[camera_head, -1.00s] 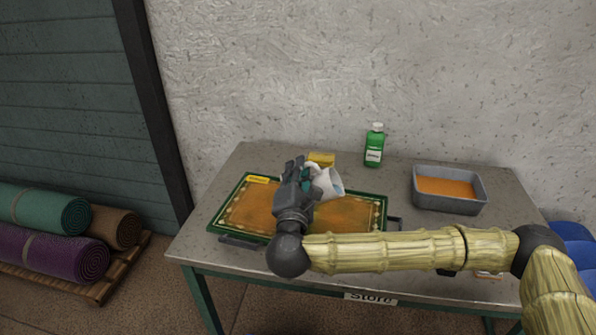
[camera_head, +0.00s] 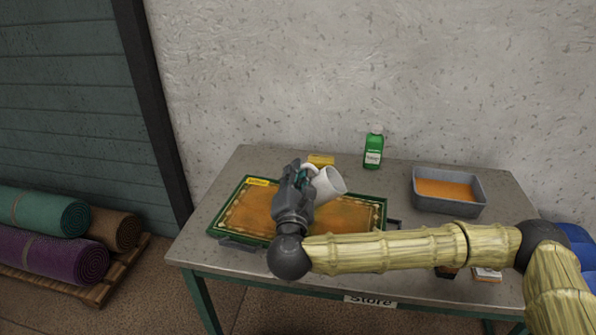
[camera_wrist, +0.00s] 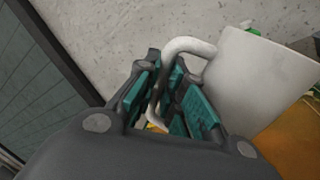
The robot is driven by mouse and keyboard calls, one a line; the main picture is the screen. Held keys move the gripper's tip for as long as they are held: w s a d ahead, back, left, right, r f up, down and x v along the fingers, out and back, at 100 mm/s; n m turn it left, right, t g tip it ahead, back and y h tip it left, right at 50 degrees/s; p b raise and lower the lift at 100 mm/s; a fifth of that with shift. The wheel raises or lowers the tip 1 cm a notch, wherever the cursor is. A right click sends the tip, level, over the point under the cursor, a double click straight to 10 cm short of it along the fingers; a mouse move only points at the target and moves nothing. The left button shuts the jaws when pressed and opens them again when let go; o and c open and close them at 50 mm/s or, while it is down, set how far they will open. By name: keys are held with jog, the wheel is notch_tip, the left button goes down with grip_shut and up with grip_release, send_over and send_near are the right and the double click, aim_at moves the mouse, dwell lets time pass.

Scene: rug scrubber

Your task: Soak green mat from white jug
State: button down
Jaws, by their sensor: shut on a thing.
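My gripper (camera_head: 301,180) is shut on the handle of the white jug (camera_head: 328,184) and holds it above the mat. The jug is tilted, its mouth toward the right. In the wrist view the jug (camera_wrist: 262,80) is at the right, with its handle between the teal finger pads (camera_wrist: 170,105). I cannot see any liquid stream from the jug.
A grey metal tub (camera_head: 448,206) with orange liquid stands at the right of the table (camera_head: 215,190). A green bottle (camera_head: 374,150) and a yellow block (camera_head: 321,160) stand behind the mat. Small items lie near the front right edge. Rolled mats (camera_head: 50,250) lie on a pallet at left.

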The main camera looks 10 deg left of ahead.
jog(key=n, duration=0.1)
jog(key=n+p, duration=0.1)
jog(key=n, duration=0.1)
jog(key=shift+a+r+y, duration=0.15)
jog(key=shift+a+y, duration=0.15)
jog(key=shift+a, duration=0.05)
jog(key=shift+d+f+n+g+p, duration=0.15)
jog(key=shift+f+n+g+p, duration=0.35)
jog(key=shift+n, duration=0.6)
jog(key=shift+d+f+n+g+p, duration=0.1)
jog(key=shift+f+n+g+p, duration=0.15)
jog(key=shift+f+n, duration=0.65)
jog(key=shift+r, duration=0.25)
